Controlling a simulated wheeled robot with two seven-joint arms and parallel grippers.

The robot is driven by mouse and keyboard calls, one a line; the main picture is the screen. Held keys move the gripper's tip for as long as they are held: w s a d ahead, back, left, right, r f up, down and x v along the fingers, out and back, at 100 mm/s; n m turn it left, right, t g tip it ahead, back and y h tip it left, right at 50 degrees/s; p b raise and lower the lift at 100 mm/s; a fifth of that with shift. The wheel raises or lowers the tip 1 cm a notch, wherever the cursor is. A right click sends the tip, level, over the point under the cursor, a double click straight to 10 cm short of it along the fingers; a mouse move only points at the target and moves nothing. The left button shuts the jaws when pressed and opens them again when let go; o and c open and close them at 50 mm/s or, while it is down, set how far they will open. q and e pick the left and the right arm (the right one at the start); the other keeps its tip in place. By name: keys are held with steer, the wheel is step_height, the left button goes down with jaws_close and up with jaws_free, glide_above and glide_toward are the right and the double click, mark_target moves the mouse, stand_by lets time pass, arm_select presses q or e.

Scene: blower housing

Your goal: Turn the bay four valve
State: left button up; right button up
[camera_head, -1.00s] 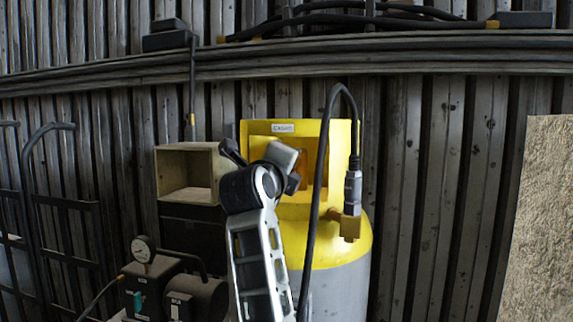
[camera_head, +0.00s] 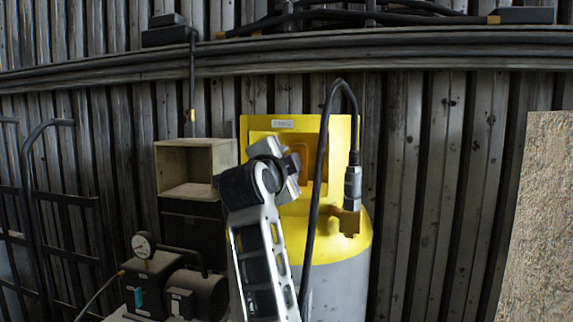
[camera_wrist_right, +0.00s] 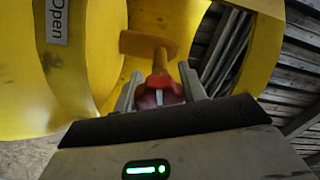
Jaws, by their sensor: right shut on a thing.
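A gas cylinder, grey with a yellow top and collar (camera_head: 352,240), stands against the wall in the head view. In the right wrist view the yellow collar (camera_wrist_right: 96,60) surrounds a red valve part (camera_wrist_right: 160,92) below an orange-yellow T-shaped piece (camera_wrist_right: 148,44). A white label (camera_wrist_right: 57,20) on the collar reads "Open". My right gripper (camera_wrist_right: 160,86) is shut on the red valve part, one finger on each side. In the head view my right gripper (camera_head: 288,168) is in front of the collar, and its fingertips are hidden. My left gripper is in neither view.
A black hose (camera_head: 319,170) loops in front of the cylinder, close to my arm, to a brass fitting (camera_head: 350,218). A wooden box (camera_head: 186,190) and a pump with a gauge (camera_head: 143,245) stand left. A rough panel (camera_head: 540,220) stands right.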

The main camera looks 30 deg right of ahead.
steer(key=shift+f+n, duration=0.1)
steer(key=shift+n, duration=0.4)
steer(key=o, duration=1)
steer(key=shift+c, duration=0.2)
arm_select(q)
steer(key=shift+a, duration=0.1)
steer(key=b, duration=0.2)
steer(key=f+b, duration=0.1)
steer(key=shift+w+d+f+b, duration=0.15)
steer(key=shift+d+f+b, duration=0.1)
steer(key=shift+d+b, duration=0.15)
arm_select(e)
steer(key=v, duration=1.6)
